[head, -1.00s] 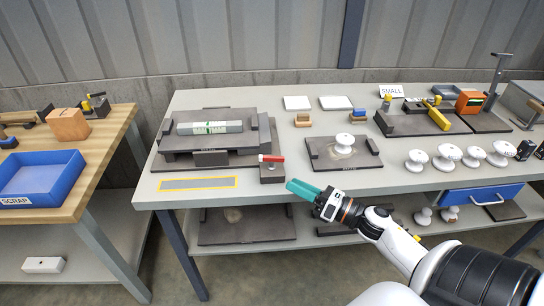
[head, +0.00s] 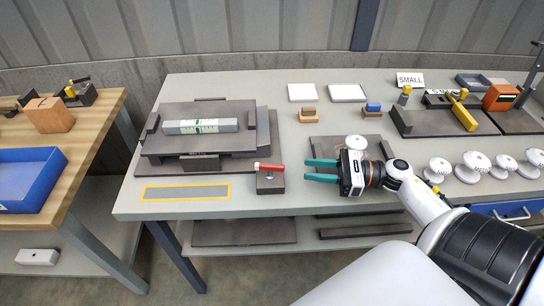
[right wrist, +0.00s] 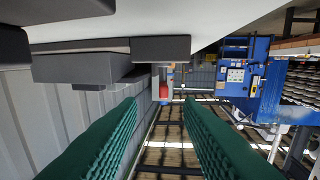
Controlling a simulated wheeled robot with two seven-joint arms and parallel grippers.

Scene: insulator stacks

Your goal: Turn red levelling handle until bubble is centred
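The red levelling handle (head: 268,167) sits on top of a small dark block at the front of the bench. It also shows in the right wrist view (right wrist: 163,91), ahead between the fingers and apart from them. The spirit level (head: 201,126) lies on the dark stacked plates (head: 159,151); its bubble is too small to read. My right gripper (head: 308,170) has teal fingers, is open and empty, and points left at the handle from a short way to its right. In the right wrist view its ribbed fingers (right wrist: 160,125) stand wide apart. My left gripper is not in view.
A yellow-framed grey strip (head: 187,192) lies at the bench's front left. Behind my right gripper is a dark plate (head: 327,145). White insulators (head: 473,167) stand at the right. A wooden table with a blue bin (head: 27,180) is at the left.

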